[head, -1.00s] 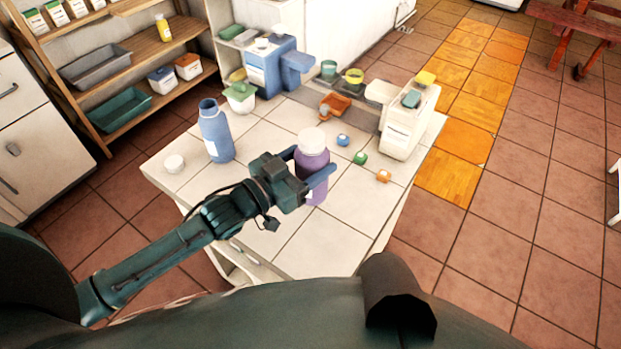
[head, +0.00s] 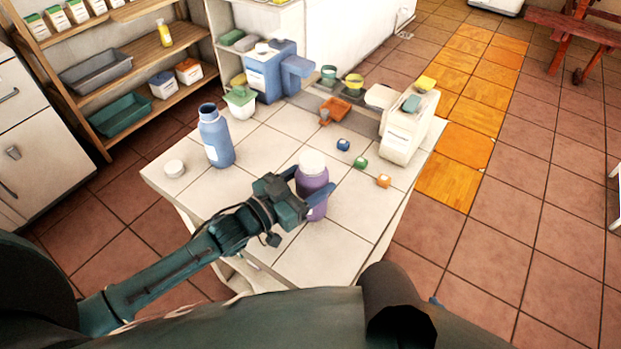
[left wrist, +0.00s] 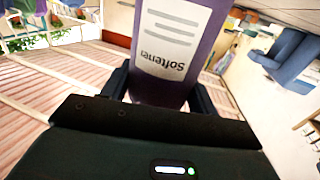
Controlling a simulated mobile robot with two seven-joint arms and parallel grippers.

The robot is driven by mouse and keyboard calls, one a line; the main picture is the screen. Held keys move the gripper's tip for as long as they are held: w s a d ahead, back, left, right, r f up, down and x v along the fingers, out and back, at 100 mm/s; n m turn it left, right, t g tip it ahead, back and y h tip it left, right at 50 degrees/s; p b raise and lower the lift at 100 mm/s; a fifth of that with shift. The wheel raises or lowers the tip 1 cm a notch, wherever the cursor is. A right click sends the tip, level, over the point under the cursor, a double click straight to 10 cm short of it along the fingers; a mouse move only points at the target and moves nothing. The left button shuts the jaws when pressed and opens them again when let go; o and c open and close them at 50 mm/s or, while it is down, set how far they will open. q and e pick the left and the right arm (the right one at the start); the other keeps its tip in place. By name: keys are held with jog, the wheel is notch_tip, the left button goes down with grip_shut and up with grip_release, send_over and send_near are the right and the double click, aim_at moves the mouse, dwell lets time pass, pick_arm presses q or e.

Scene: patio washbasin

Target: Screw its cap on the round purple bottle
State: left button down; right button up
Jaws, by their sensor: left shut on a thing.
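The round purple bottle (head: 313,183) stands about upright at the front of the tiled table, with a white cap (head: 312,161) on its top. I cannot tell how tightly the cap sits. My left gripper (head: 309,187) is shut around the bottle's body, with a finger on each side. I cannot tell whether the bottle's base touches the table. In the left wrist view the purple bottle (left wrist: 166,98) fills the space between the fingers, its white "Softener" label upside down; its top is out of that view. My right gripper is not in view.
An open blue bottle (head: 216,140) and a loose white cap (head: 174,169) stand left on the table (head: 325,248). Small blue (head: 343,145), green (head: 360,163) and orange (head: 384,181) pieces lie right of the purple bottle. A white container (head: 404,132) stands behind them.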

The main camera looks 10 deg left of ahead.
pick_arm(q)
jog(key=shift+f, duration=0.1)
jog(key=shift+c, duration=2.1)
grip_release()
jog(key=v, duration=1.2)
jog(key=shift+b, duration=0.45)
jog(key=shift+s+a, duration=0.1)
jog(key=shift+a, duration=0.05)
